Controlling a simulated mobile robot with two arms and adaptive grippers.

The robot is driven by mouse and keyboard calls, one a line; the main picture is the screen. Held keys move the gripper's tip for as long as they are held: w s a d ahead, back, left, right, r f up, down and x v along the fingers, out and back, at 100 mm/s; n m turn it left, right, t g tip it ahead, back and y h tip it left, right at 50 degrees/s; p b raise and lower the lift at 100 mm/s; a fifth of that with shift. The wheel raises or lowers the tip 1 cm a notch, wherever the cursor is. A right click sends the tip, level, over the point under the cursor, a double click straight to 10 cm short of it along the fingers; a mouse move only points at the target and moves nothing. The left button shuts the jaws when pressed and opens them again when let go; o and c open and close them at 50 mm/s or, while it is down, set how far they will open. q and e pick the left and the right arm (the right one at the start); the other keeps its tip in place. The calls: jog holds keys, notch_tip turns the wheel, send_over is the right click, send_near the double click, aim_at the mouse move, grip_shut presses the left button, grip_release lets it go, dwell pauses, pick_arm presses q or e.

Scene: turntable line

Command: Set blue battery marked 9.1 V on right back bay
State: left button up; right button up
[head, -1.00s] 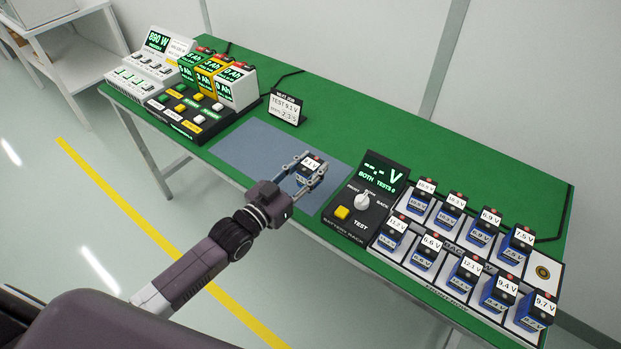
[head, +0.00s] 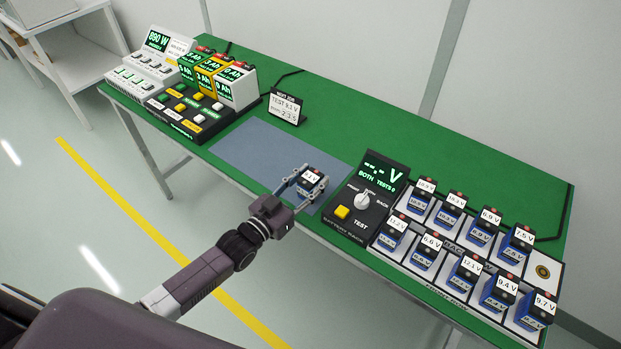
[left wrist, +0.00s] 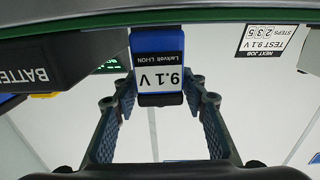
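The blue battery (left wrist: 158,62) marked 9.1 V is between the fingertips of my left gripper (left wrist: 158,95) in the left wrist view. In the head view the battery (head: 312,177) shows its white label and dark top, and my left gripper (head: 300,188) is shut on it above the near edge of the grey mat. The battery rack (head: 461,240) is at the right, with two rows of bays. The right back bay (head: 543,271) is empty and shows a round brass-coloured mark. Batteries stand in the other bays. My right gripper is not in view.
A black tester (head: 375,215) with a grey knob and yellow button stands between my gripper and the rack. A sign (head: 285,107) reads TEST 9.1 V. A charger with several packs (head: 235,87) stands at the left. The green table (head: 420,140) is clear behind the rack.

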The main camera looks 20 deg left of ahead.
pick_arm(q)
jog(key=shift+o, duration=0.8)
